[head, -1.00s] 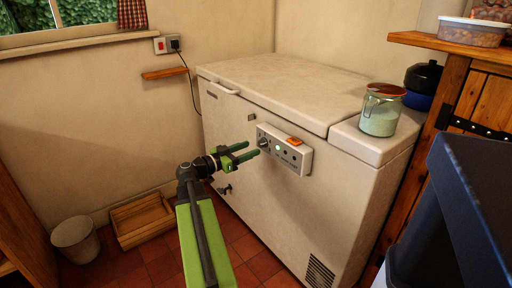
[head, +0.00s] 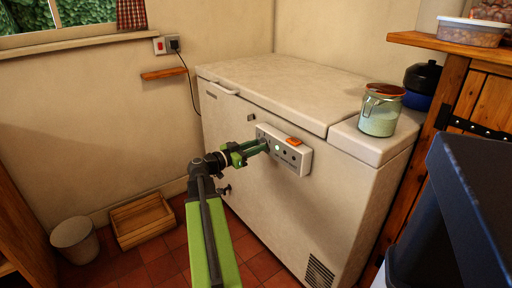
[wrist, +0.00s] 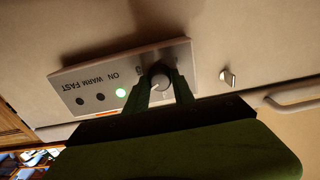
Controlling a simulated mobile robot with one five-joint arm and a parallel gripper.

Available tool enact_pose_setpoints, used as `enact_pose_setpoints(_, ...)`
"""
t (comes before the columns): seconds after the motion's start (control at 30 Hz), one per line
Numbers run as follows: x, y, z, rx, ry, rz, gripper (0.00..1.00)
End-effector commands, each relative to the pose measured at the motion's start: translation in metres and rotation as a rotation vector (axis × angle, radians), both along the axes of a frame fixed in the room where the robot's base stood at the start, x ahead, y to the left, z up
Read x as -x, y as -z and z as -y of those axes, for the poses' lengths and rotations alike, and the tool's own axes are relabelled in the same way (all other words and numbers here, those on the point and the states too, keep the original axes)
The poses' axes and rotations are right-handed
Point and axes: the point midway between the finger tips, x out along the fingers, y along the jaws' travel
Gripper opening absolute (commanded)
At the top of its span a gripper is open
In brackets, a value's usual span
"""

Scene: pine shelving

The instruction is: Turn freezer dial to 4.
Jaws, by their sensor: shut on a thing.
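The white chest freezer (head: 255,190) stands against the wall with its lid closed. Its control panel (head: 299,160) is on the front and also shows in the wrist view (wrist: 100,82). My gripper (head: 264,145) is at the panel's left end. In the wrist view, my gripper's fingers (wrist: 159,88) are shut on the round grey dial (wrist: 158,75), one on each side. The fingers hide part of the dial and most of its numbers, so its setting cannot be read. A green light (wrist: 121,93) is lit beside the word ON, near WARM and FAST.
An orange switch (head: 294,141) sits on top of the panel. A glass jar (head: 380,110) stands on the freezer's right end. A key-like fitting (wrist: 228,78) sticks out near the dial. A dark blue bin (head: 465,200) is at the right. Floor at the left holds a crate (head: 140,219) and a bucket (head: 75,238).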

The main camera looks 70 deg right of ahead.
Motion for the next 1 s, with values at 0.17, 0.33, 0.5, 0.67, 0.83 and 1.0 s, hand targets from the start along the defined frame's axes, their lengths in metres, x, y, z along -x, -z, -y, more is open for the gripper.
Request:
enact_pose_setpoints(0.17,0.0001,0.0001,-0.0003,-0.013,0.001,-0.02,0.0)
enact_pose_setpoints(0.33,0.0002,0.0002,-0.0005,-0.029,0.001,-0.045,0.0)
enact_pose_setpoints(0.5,0.0001,0.0002,-0.0004,-0.03,0.001,-0.044,0.39)
enact_pose_setpoints(0.67,0.0,0.0001,-0.0004,-0.029,0.0,-0.045,0.52)
enact_pose_setpoints(0.83,0.0001,0.0001,-0.0003,-0.029,0.0,-0.045,0.52)
enact_pose_setpoints(1.0,-0.006,0.0001,-0.009,-0.029,-0.003,-0.045,0.52)
